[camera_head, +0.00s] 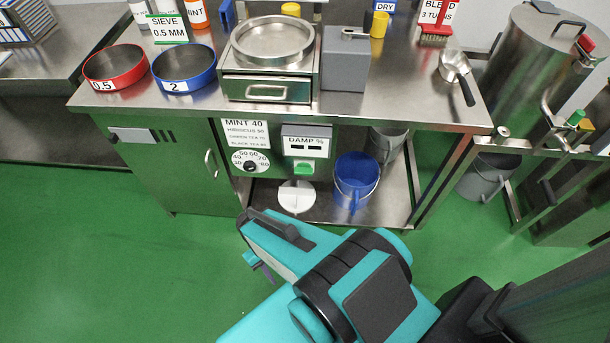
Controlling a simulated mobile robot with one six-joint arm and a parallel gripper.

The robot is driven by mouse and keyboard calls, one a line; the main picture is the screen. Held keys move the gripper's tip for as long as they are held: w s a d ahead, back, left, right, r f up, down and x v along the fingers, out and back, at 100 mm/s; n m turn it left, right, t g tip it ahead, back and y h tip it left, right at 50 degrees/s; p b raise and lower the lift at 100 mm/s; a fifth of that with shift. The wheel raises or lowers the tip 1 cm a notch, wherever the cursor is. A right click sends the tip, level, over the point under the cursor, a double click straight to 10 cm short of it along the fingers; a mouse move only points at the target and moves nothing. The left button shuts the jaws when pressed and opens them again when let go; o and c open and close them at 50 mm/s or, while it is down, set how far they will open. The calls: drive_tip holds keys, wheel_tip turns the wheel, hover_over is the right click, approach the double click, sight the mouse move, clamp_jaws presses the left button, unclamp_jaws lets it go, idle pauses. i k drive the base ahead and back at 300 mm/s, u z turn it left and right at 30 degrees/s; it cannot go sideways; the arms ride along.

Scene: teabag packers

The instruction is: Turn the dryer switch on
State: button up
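A steel cabinet with a door handle (211,163) is under the bench. To its right is a panel with a round temperature dial (250,160) below a "MINT 40" card (246,132). Beside it is a "DAMP %" box (306,141) with a green block (303,168) under it. No part is labelled as the dryer switch, and I cannot tell which one it is. My teal arm reaches in from the bottom, and my gripper (262,266) seems to be at its left end, over the floor and apart from the panel. Its fingers are mostly hidden.
A blue bucket (356,181) and a white round-based item (296,196) stand on the low shelf beside the panel. Sieves (115,67), a steel pan unit (268,88) and a grey box (345,66) crowd the bench top. Green floor (110,260) is clear at left.

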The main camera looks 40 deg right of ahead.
sight(302, 169)
drive_tip(key=z, duration=0.1)
drive_tip(key=k, duration=2)
drive_tip(key=u, duration=0.9)
drive_tip(key=i, duration=1)
drive_tip(key=u, duration=0.1)
